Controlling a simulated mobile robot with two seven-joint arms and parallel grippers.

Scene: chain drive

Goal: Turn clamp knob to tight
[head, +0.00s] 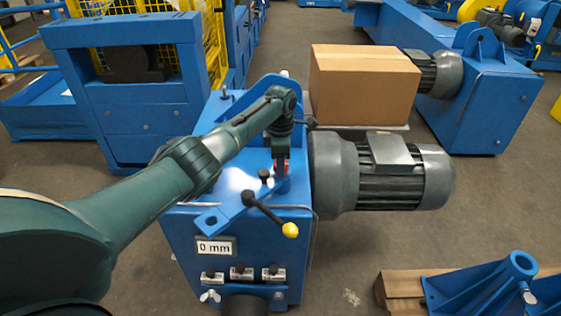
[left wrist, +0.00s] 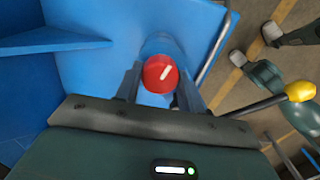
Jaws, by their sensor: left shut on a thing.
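The clamp knob (left wrist: 160,74) is a round red cap with a white pointer line, on a blue post of the blue machine. In the left wrist view the line points up and slightly right. My left gripper (head: 281,165) reaches down over the machine top and is shut on the knob, one finger on each side. In the head view only a little red of the knob (head: 287,168) shows beside the fingers.
A black lever with a yellow ball end (head: 290,230) sticks out near the knob. A "0 mm" label (head: 215,248) is on the machine front, above several small latches. A grey motor (head: 385,175) stands at right, with a cardboard box (head: 362,85) behind it.

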